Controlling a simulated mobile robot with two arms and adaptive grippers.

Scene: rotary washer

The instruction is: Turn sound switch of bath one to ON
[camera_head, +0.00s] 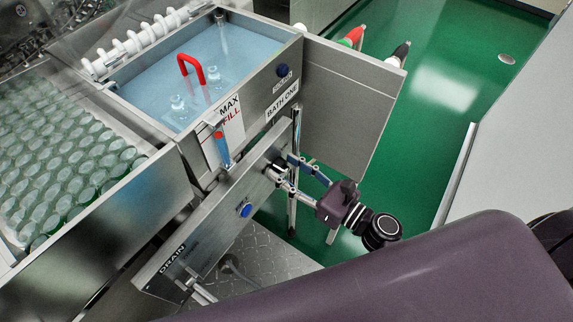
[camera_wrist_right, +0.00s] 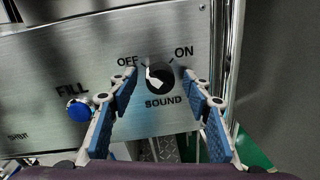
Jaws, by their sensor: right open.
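The sound switch (camera_wrist_right: 159,76) is a round black knob with a white pointer on a brushed metal panel. In the right wrist view, "OFF" is printed at its upper left, "ON" at its upper right and "SOUND" below. The pointer leans up and left, toward OFF. My right gripper (camera_wrist_right: 165,100) is open, with one blue-padded finger on each side of the knob and gaps between. In the head view my right gripper (camera_head: 294,171) reaches the panel below the "BATH ONE" label (camera_head: 282,101) and partly hides the knob. My left gripper is not in view.
A blue FILL button (camera_wrist_right: 79,110) sits left of the switch; it also shows in the head view (camera_head: 246,210). A vertical metal post (camera_head: 296,135) stands close by the gripper. Bath one (camera_head: 262,42) holds water and a red handle (camera_head: 190,66). Green floor lies open at right.

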